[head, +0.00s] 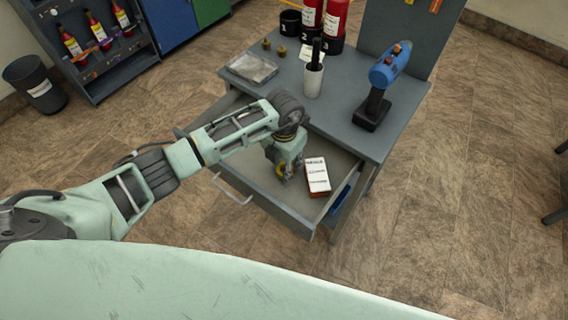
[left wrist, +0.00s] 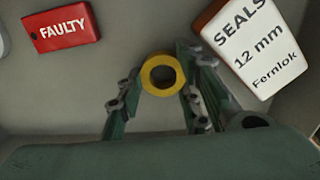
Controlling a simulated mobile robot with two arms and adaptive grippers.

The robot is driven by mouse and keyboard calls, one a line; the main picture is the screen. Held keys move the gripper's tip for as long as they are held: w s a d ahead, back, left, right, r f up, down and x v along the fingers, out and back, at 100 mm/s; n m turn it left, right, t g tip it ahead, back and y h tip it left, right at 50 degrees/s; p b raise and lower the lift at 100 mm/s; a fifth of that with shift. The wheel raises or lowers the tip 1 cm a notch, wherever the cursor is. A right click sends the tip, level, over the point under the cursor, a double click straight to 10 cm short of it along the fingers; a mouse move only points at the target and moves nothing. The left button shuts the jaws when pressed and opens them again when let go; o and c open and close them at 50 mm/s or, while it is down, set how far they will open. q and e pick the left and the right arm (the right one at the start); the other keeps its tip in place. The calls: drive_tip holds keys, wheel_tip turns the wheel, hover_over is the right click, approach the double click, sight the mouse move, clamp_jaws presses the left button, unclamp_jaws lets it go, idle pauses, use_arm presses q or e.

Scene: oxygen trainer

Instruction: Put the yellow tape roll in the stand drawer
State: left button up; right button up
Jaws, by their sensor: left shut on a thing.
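The stand drawer (head: 262,183) is pulled open at the front of the grey stand. My left gripper (head: 287,174) reaches down into the drawer space. In the left wrist view, its fingers (left wrist: 163,78) are closed on the yellow tape roll (left wrist: 162,91), one finger on each side. Whether the roll touches the drawer floor I cannot tell. My right gripper is not in view.
A white-topped seals box (head: 317,175) stands in the drawer right of the gripper; it also shows in the left wrist view (left wrist: 258,45). A red FAULTY tag (left wrist: 62,28) lies to the left.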

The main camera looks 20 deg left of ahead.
use_arm(q)
drive_tip(key=shift+f, duration=0.2)
drive_tip(key=o, duration=0.8)
drive_tip(key=shift+c, duration=0.2)
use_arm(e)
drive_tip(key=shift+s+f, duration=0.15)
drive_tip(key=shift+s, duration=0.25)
use_arm(q)
drive_tip(key=shift+r, duration=0.15)
drive_tip(key=shift+r, duration=0.25)
wheel_tip(320, 180, up, 12)
drive_tip(key=b, duration=0.1)
drive_tip(key=shift+f+b, duration=0.15)
drive_tip(key=shift+b, duration=0.25)
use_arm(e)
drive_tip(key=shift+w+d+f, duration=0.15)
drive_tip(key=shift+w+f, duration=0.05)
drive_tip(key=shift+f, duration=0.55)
